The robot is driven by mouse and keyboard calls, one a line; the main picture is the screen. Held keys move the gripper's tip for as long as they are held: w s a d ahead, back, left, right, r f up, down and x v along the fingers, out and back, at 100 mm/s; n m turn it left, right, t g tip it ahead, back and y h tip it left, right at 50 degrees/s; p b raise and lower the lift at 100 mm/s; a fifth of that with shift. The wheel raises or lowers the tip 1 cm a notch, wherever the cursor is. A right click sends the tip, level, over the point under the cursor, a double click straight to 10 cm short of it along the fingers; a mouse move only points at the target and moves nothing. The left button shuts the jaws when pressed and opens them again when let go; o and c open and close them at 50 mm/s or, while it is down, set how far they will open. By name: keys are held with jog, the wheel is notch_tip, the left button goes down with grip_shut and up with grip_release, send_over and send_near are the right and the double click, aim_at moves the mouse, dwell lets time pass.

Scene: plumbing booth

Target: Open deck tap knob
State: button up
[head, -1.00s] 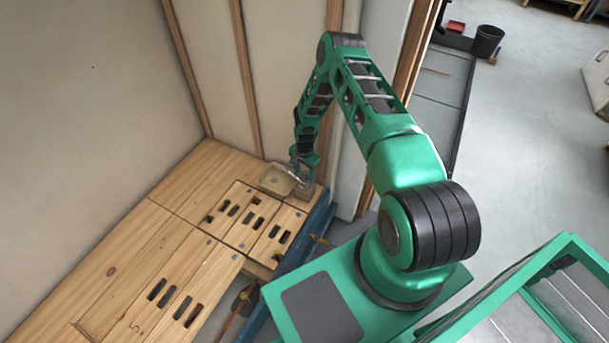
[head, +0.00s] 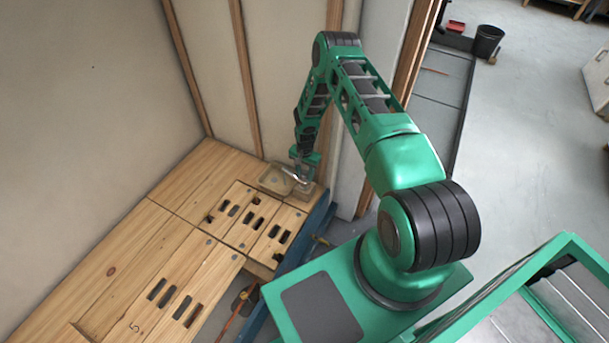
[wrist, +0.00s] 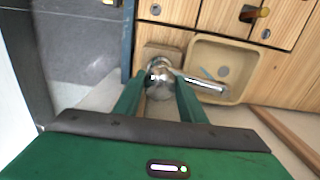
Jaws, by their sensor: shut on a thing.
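The deck tap stands at the corner of the wooden deck, and its round metal knob (wrist: 160,80) is between my gripper's two green fingers in the wrist view. My gripper (wrist: 160,92) is shut on the knob from above. The tap's shiny spout (wrist: 206,86) reaches right over a small beige basin (wrist: 232,56). In the head view my gripper (head: 302,178) is at the far right end of the deck, beside the basin (head: 275,180). The knob is too small and covered to make out there.
The wooden deck (head: 130,245) has slotted panels and spreads left of the tap. A wall panel (head: 290,80) stands close behind my arm. A blue beam (head: 290,260) runs along the deck's right edge. Open floor (head: 530,150) lies to the right.

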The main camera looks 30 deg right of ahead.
aim_at(305, 173)
jog(key=n, duration=0.5)
jog(key=shift+w+a+r+n, duration=0.1)
jog(key=shift+w+r+n, duration=0.05)
jog(key=shift+w+n, duration=0.15)
jog(key=shift+n, duration=2.2)
jog(key=o, duration=0.8)
jog(key=shift+o, duration=1.3)
jog(key=shift+s, duration=0.15)
notch_tip(305, 173, up, 11)
jog(key=shift+f, duration=0.2)
